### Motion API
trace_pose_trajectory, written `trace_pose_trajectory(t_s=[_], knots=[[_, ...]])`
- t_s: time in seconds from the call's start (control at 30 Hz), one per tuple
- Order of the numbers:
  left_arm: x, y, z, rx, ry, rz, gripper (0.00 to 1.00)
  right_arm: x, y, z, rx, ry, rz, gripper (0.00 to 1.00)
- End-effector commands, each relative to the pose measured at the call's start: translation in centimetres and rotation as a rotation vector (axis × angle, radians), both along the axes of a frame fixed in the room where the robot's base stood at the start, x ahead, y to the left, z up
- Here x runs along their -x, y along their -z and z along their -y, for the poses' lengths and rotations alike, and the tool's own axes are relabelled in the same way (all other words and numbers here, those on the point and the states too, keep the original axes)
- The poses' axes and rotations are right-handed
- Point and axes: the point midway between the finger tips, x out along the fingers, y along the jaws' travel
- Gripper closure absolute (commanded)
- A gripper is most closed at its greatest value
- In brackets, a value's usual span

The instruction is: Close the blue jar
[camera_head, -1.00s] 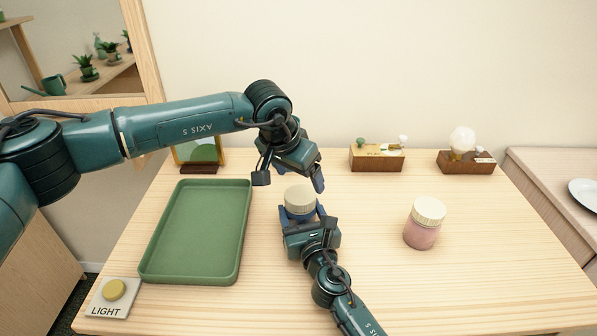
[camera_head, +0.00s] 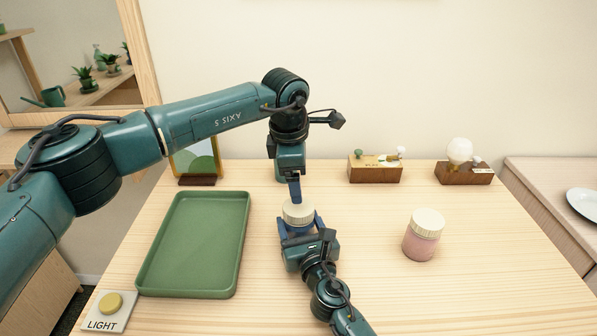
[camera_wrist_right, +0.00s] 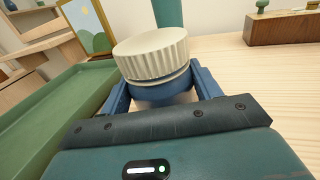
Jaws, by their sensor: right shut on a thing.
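The blue jar (camera_wrist_right: 163,90) stands on the table with a cream ribbed lid (camera_head: 298,212) on top. In the right wrist view a thin pale band shows between the lid (camera_wrist_right: 152,55) and the blue body. My right gripper (camera_head: 299,226) is shut on the jar's body, one finger on each side. My left gripper (camera_head: 295,190) points straight down just above the lid. Its fingers line up edge-on, so their opening is hidden. Part of it shows above the lid in the right wrist view (camera_wrist_right: 168,12); whether it touches is unclear.
A green tray (camera_head: 243,245) lies left of the jar. A pink jar (camera_head: 422,243) with a cream lid stands to the right. A light button (camera_head: 109,305) is at front left. A picture frame (camera_head: 196,160) and two wooden blocks (camera_head: 375,173) (camera_head: 464,176) stand at the back.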

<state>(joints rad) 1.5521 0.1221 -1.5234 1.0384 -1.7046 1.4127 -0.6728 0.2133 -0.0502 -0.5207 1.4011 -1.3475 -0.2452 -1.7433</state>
Motion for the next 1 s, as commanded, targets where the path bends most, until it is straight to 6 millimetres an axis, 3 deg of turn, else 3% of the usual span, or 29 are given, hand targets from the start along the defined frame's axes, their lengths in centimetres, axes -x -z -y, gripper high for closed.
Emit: trace_pose_trajectory(t_s=[0.6,0.8,1.0], knots=[[0.7,-0.9,0.4,0.121,-1.47,-0.192,0.21,0.0,0.1,0.0,0.001,0.001,-0.001,1.0],[1.0,-1.1,0.5,0.128,-1.816,-0.211,0.21,0.0,0.1,0.0,0.001,0.001,-0.001,1.0],[1.1,-1.2,0.4,0.129,-1.967,-0.213,0.21,0.0,0.1,0.0,0.001,0.001,-0.001,1.0]])
